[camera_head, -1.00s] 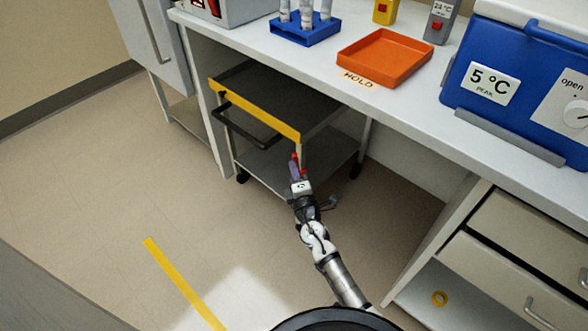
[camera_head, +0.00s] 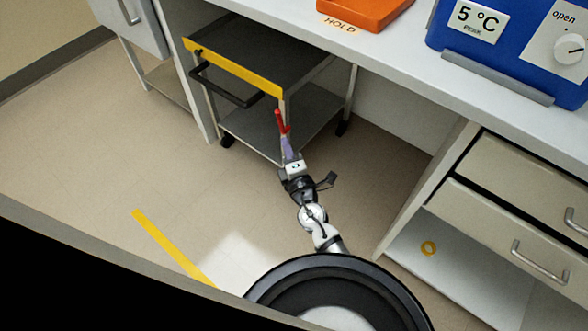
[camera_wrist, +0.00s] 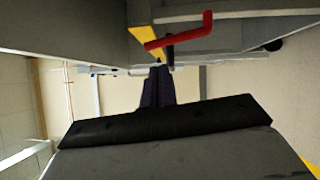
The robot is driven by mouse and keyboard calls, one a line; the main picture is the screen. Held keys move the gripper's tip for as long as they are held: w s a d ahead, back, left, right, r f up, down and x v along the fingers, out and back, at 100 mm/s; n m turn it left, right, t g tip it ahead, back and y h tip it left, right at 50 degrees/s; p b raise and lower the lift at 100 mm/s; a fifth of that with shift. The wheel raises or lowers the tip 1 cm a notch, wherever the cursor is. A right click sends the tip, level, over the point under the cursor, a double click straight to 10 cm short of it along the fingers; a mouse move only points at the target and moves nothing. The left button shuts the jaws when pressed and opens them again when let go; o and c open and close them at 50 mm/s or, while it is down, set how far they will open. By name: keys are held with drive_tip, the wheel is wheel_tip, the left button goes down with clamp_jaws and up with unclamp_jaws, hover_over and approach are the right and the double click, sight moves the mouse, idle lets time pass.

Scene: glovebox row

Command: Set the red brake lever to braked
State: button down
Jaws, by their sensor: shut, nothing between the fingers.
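The red brake lever (camera_head: 280,121) is at the front right corner of the cart, beside its leg, just beyond my gripper (camera_head: 286,145) in the head view. My gripper's dark fingers (camera_wrist: 157,86) are shut and empty, pointing toward the lever. I cannot tell whether the fingertips touch it. The cart (camera_head: 236,66) has grey shelves, a yellow front edge and a black handle, and stands under the bench.
The white bench (camera_head: 405,85) overhangs the cart and carries an orange tray (camera_head: 362,12) and a blue cooler box (camera_head: 510,60). A drawer cabinet (camera_head: 500,225) stands at the right. The floor (camera_head: 150,160) left of my arm is clear, with a yellow stripe (camera_head: 172,246).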

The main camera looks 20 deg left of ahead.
drive_tip(key=b+v, duration=0.2)
drive_tip(key=v, duration=0.4)
drive_tip(key=shift+s+b, duration=0.3)
drive_tip(key=shift+d, duration=0.1)
